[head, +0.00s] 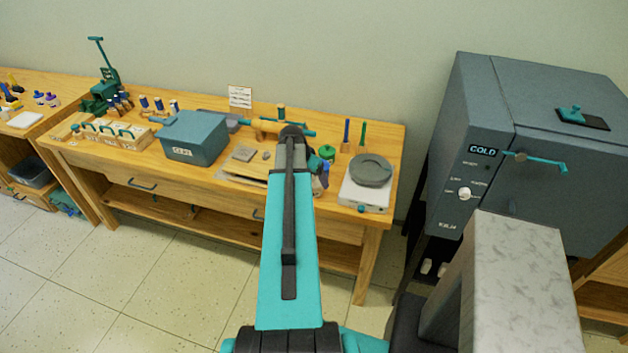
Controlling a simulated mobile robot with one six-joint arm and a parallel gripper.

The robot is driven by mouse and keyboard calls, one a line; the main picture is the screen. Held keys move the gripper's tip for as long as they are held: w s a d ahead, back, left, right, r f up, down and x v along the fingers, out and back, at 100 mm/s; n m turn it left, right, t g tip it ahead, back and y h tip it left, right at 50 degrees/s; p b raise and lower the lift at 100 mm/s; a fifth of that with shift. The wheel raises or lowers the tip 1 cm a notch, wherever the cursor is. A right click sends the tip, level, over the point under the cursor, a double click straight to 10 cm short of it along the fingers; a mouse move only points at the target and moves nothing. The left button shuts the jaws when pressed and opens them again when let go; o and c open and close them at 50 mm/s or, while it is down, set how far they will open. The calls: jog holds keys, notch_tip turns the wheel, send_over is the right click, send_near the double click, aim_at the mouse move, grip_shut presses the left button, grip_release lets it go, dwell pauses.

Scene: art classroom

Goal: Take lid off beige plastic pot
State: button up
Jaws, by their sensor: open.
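I cannot make out a beige plastic pot or its lid in the head view. My teal arm reaches up the middle of the picture and covers part of the workbench (220,184). My gripper cannot be made out; the far end of the arm is hidden behind its own links. Small dark and bluish shapes just right of the arm are too small to tell.
A blue-grey lidded box (195,137) stands on the bench, with a rolling pin (268,126) right of it. A scale-like device (366,188) with a round grey plate sits at the right end. A kiln (535,150) stands further right. Open tiled floor (130,270) lies left.

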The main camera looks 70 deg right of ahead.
jog(key=shift+f, duration=0.1)
dwell(0.5)
jog(key=c, duration=1.1)
